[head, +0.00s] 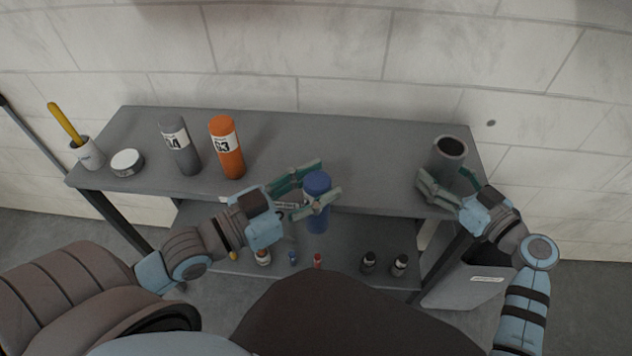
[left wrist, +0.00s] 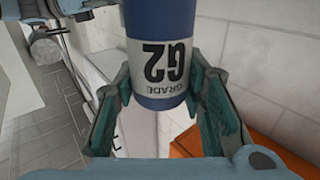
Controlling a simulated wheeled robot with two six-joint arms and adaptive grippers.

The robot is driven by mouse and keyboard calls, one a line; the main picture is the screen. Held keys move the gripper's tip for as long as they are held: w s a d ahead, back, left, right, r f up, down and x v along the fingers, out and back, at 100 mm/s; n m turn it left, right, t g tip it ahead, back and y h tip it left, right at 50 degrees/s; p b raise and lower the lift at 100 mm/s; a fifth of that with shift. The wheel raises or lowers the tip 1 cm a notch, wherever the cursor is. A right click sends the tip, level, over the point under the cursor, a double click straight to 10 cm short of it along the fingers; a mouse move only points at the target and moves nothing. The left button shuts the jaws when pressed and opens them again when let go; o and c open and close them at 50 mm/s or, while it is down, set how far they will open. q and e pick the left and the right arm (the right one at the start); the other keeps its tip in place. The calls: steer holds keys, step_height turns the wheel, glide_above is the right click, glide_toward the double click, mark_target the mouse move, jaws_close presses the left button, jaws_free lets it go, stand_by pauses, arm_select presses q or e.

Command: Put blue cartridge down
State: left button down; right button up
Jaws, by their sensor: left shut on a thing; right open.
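The blue cartridge (head: 317,215) is upright in my left gripper (head: 318,190), in front of the table's middle in the head view. In the left wrist view the blue cartridge (left wrist: 158,20) shows a label reading G2, upside down, between the fingers of my left gripper (left wrist: 160,110). My right gripper (head: 448,188) is open at the table's right end, with its fingers around or beside a dark grey hollow cup (head: 449,152). I cannot tell whether they touch it.
On the grey table (head: 300,140) stand a grey cartridge (head: 180,145), an orange cartridge (head: 227,147), a white round jar (head: 127,162) and a pot (head: 87,153) with a yellow handle. The tabletop's middle right is clear. Several small bottles stand on the lower shelf (head: 340,262).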

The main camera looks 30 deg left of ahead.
steer(key=c, duration=0.7)
steer(key=shift+c, duration=0.2)
